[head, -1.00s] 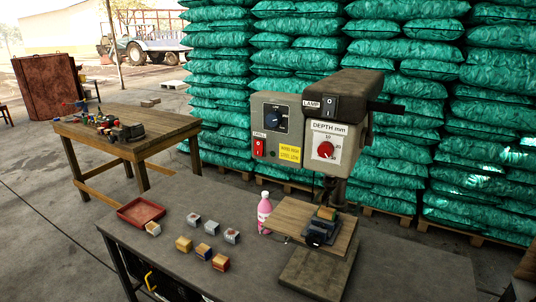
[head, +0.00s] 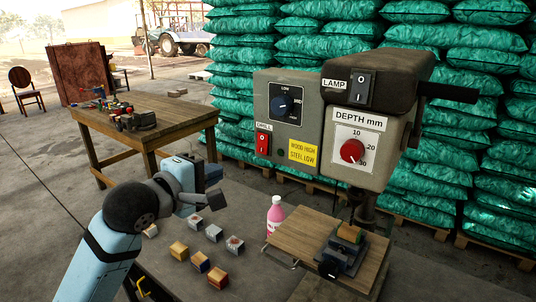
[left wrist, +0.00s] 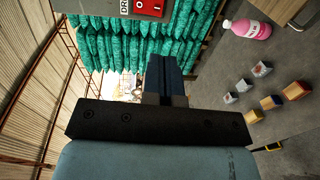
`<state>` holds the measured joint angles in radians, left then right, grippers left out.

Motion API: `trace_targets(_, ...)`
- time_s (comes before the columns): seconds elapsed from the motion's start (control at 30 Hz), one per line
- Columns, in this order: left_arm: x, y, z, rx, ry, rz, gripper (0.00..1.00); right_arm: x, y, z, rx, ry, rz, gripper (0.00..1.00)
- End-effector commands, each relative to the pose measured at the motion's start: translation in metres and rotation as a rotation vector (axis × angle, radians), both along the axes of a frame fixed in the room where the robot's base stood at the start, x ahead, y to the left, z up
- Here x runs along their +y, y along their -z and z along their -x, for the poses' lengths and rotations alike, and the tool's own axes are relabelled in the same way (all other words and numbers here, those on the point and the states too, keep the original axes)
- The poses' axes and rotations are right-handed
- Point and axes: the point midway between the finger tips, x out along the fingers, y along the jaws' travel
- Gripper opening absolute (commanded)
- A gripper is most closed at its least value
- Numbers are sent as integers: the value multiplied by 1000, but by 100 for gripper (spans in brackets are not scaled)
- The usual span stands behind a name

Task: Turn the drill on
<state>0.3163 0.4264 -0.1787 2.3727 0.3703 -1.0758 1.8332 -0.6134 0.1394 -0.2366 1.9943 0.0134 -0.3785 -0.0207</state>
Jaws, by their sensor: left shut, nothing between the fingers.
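The drill press has a grey control box (head: 287,140) with a red switch labelled DRILL (head: 263,144) at its lower left. The red switch also shows at the top edge of the left wrist view (left wrist: 149,7), partly cut off. My left gripper (head: 214,173) is left of the control box and slightly lower than the red switch, apart from it. Its fingers (left wrist: 164,72) are shut with nothing between them. My right gripper is not in view.
The drill head carries a LAMP switch (head: 361,88) and a DEPTH dial (head: 352,151). A pink bottle (head: 275,217) and several small blocks (head: 200,261) stand on the bench below. A wooden board (head: 290,232) sits under the drill. Green sacks (head: 330,45) are stacked behind.

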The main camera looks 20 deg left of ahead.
Motion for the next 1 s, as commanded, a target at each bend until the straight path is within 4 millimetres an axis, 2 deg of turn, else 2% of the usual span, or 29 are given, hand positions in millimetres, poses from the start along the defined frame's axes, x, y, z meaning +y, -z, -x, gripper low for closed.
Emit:
trace_targets(0.27, 0, 0, -1, 0, 0, 0, 0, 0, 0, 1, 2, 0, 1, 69)
trace_targets(0.43, -4, 1, -11, 0, -1, 0, 0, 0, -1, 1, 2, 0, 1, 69)
trace_targets(1.0, -40, 13, -113, -1, -1, -4, 0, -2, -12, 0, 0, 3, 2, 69)
